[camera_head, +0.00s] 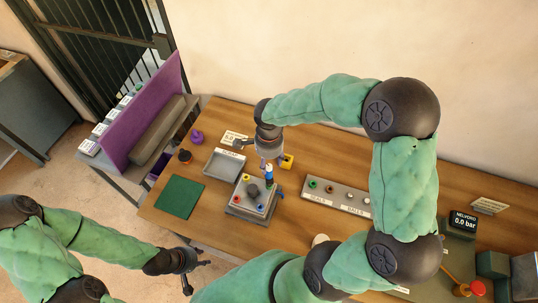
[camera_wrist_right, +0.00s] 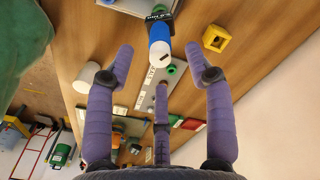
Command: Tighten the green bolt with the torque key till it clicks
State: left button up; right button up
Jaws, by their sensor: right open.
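The torque key (camera_head: 268,172), with a blue and white handle, stands at the back right corner of the grey block (camera_head: 237,210) with coloured bolts. In the right wrist view the key (camera_wrist_right: 159,42) has its white end facing me and a dark collar with a display behind it. The green bolt cannot be made out clearly; a small bit of green (camera_wrist_right: 159,8) shows beyond the collar. My right gripper (camera_head: 268,158) is open just above the key, its fingers spread and apart from it. My left gripper (camera_head: 188,272) is off the table's front edge; its jaws are too small to judge.
A yellow block (camera_head: 287,161) stands close behind the key. A grey tray (camera_head: 208,168) and green mat (camera_head: 180,197) lie left, a seals and balls holder (camera_head: 362,209) right. A pressure display (camera_head: 463,222) and red button (camera_head: 478,288) are far right.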

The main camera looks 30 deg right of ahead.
aim_at(269, 172)
notch_tip(269, 172, down, 8)
jog(key=shift+r, duration=0.15)
dwell(0.4)
grip_shut()
